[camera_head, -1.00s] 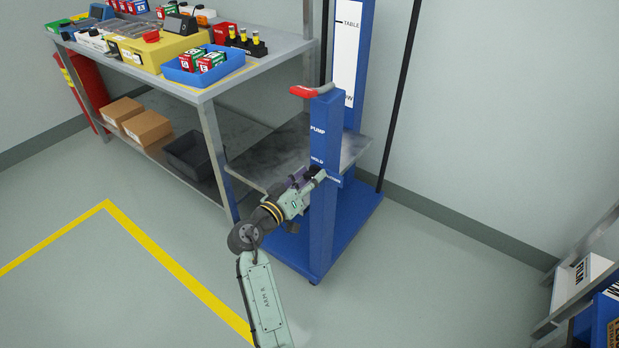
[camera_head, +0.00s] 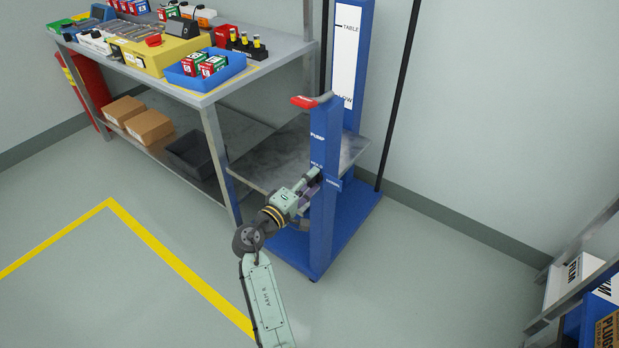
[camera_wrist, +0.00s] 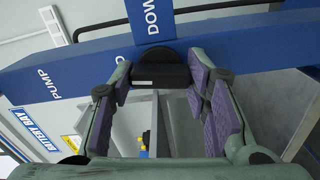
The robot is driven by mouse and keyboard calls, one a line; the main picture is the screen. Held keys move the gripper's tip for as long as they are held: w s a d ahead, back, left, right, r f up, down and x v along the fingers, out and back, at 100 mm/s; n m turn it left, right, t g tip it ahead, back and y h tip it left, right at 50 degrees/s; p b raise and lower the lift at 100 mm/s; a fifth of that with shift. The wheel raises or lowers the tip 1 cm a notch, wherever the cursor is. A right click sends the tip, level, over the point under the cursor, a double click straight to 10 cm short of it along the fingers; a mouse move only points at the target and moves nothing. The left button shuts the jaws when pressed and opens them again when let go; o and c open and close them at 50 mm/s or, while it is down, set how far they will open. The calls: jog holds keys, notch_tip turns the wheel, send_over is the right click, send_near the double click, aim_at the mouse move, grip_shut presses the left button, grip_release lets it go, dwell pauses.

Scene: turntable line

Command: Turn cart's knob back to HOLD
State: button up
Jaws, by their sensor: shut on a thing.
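The blue lift cart (camera_head: 322,235) stands beside the bench, with a narrow front post. The post bears the labels PUMP, HOLD and DOWN. In the wrist view the black knob (camera_wrist: 160,70) sits on the post, just below the DOWN plate (camera_wrist: 151,20). PUMP lies to the left; a partly hidden label shows beside the left finger. My gripper (camera_wrist: 161,82) is shut on the knob, with a purple-padded finger on each side. In the head view my gripper (camera_head: 313,182) meets the post at the labels and hides most of the knob. Where the knob points is unclear.
A red-ended pump handle (camera_head: 304,102) tops the post. The cart's grey platform (camera_head: 268,160) lies behind my gripper, below the bench top. The loaded workbench (camera_head: 279,62) stands at left. A rack with boxes (camera_head: 575,280) is at lower right. Floor in front is open.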

jog(key=shift+n+p, duration=0.4)
jog(key=shift+n, duration=0.5)
jog(key=o, duration=1.2)
jog(key=shift+c, duration=0.2)
jog(key=v, duration=1.2)
